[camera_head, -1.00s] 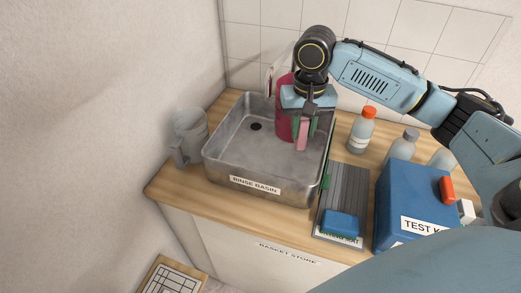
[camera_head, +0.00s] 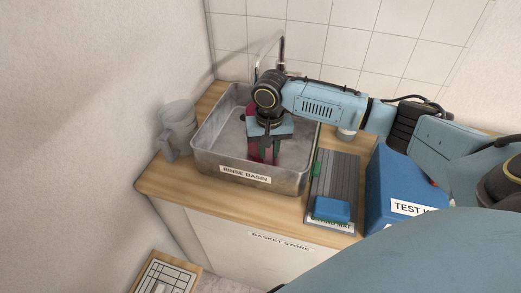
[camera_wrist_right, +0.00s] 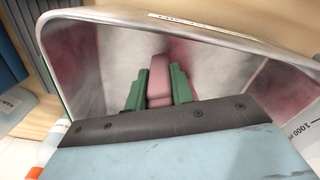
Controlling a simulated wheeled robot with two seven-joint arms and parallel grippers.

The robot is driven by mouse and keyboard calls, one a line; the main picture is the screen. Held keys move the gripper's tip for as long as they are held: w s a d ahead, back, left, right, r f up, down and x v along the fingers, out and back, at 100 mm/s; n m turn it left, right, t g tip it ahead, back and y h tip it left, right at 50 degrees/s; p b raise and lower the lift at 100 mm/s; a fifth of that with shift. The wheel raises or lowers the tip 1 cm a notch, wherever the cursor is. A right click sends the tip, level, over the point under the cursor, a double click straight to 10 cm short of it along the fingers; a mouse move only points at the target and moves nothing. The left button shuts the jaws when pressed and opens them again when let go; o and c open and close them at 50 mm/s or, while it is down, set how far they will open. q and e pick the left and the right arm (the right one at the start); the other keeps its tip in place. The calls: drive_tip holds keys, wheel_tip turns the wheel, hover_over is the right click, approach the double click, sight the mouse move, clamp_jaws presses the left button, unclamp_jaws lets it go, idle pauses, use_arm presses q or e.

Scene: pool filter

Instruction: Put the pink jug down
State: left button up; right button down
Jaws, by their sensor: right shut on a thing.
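The pink jug (camera_head: 259,153) is inside the metal rinse basin (camera_head: 207,159), mostly hidden behind my right wrist and gripper. My right gripper (camera_head: 268,151) points down over the basin. In the right wrist view its green fingers are shut on the jug's pink handle (camera_wrist_right: 159,82). The rest of the jug is not clear there, only pinkish reflections on the basin wall. I cannot tell whether the jug's base touches the basin floor. My left gripper is not in view.
A grey jug (camera_head: 178,132) stands left of the basin. To its right are a ribbed mat (camera_head: 337,178) with a blue sponge (camera_head: 332,209) and a blue test kit box (camera_head: 390,190). A tap (camera_head: 282,52) rises behind. Bottles are mostly hidden by my arm.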

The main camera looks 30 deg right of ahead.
drive_tip(key=shift+w+a+f, duration=0.3)
drive_tip(key=shift+w+a, duration=0.15)
drive_tip(key=shift+w, duration=0.05)
drive_tip(key=shift+w+a+f, duration=0.25)
drive_tip(key=shift+w+a, duration=0.15)
drive_tip(key=shift+w, duration=0.1)
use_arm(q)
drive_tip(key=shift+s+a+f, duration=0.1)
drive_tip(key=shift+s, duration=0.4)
use_arm(e)
drive_tip(key=shift+s+d, duration=0.1)
drive_tip(key=shift+f, duration=0.1)
drive_tip(key=c, duration=1.2)
unclamp_jaws()
